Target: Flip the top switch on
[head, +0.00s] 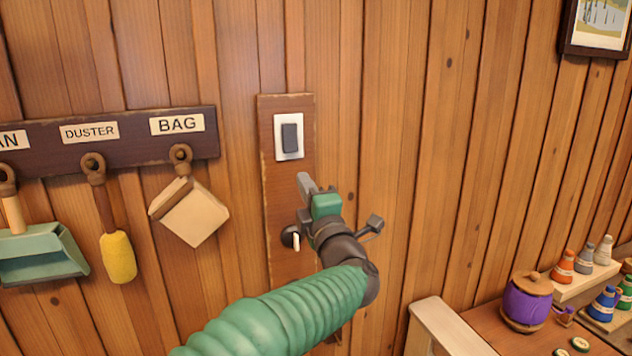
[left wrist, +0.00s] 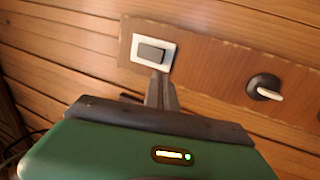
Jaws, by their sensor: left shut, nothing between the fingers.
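The top switch is a dark rocker (head: 289,137) in a white plate, at the top of a brown wooden board (head: 268,215) on the wall. In the left wrist view the rocker (left wrist: 151,53) shows just beyond my fingertips. A lower switch with a round dark base (head: 288,237) and a pale lever sits further down the board; it also shows in the left wrist view (left wrist: 264,88). My left gripper (head: 304,181) is shut and empty, with its tips just below the top switch's plate. I cannot tell whether the tips touch anything. My right gripper is not in view.
A hook rail (head: 140,140) on the left holds a dustpan (head: 40,255), a yellow duster (head: 118,258) and a bag (head: 190,212).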

